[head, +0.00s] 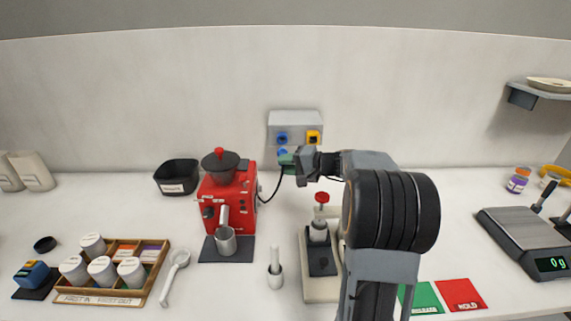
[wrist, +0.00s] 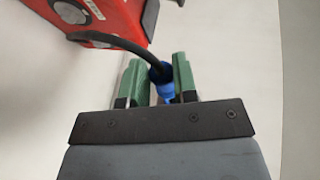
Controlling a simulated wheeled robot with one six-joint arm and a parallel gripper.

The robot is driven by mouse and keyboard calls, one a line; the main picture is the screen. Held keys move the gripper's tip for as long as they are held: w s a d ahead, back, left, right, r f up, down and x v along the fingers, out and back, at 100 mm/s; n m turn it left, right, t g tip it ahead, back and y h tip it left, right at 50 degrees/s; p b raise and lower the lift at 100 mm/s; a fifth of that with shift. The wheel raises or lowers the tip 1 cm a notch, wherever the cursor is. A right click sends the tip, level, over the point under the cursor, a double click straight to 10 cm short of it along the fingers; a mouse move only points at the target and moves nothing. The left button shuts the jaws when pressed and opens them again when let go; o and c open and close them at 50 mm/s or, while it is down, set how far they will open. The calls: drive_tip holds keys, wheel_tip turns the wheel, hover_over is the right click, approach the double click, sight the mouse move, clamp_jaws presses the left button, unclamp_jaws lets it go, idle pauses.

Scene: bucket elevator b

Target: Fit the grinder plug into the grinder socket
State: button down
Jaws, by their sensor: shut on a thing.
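My gripper (head: 287,161) is at the back wall, just below the front of a grey socket box (head: 295,120). The box has a blue socket (head: 281,138) on the left and a yellow socket (head: 313,137) on the right. A blue patch shows right at my fingertips; I cannot tell if it is the plug or part of the box. In the wrist view my green fingers are shut on the blue grinder plug (wrist: 163,75), with its black cable (wrist: 120,42) leading off to the red grinder (head: 230,198). The sockets are out of the wrist view.
The grinder stands left of my gripper, with a black bin (head: 177,177) beyond it. A red-knobbed tamper (head: 320,228) stands in front, partly beside my arm. A wooden tray of jars (head: 108,296) is front left. A scale (head: 530,240) is far right.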

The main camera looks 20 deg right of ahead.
drive_tip(key=shift+f+b, duration=0.15)
drive_tip(key=shift+b, duration=0.4)
drive_tip(key=shift+w+d+r, duration=0.2)
drive_tip(key=shift+w, duration=0.15)
drive_tip(key=shift+w+d+p, duration=0.2)
drive_tip(key=shift+w+d, duration=0.1)
drive_tip(key=shift+w, duration=0.45)
drive_tip(key=shift+w+d+p, duration=0.2)
drive_tip(key=shift+w+d, duration=0.15)
drive_tip(key=shift+w, duration=0.35)
drive_tip(key=shift+w+d+p, duration=0.2)
drive_tip(key=shift+w+d, duration=0.1)
drive_tip(key=shift+w, duration=0.45)
drive_tip(key=shift+f+b, duration=0.1)
drive_tip(key=shift+b, duration=1)
drive_tip(key=shift+w+d+p, duration=0.35)
drive_tip(key=shift+w, duration=0.45)
drive_tip(key=shift+w+d+p, duration=0.3)
drive_tip(key=shift+w, duration=0.5)
drive_tip(key=c, duration=0.8)
unclamp_jaws()
drive_tip(key=b+v, duration=0.2)
drive_tip(key=v, duration=1.2)
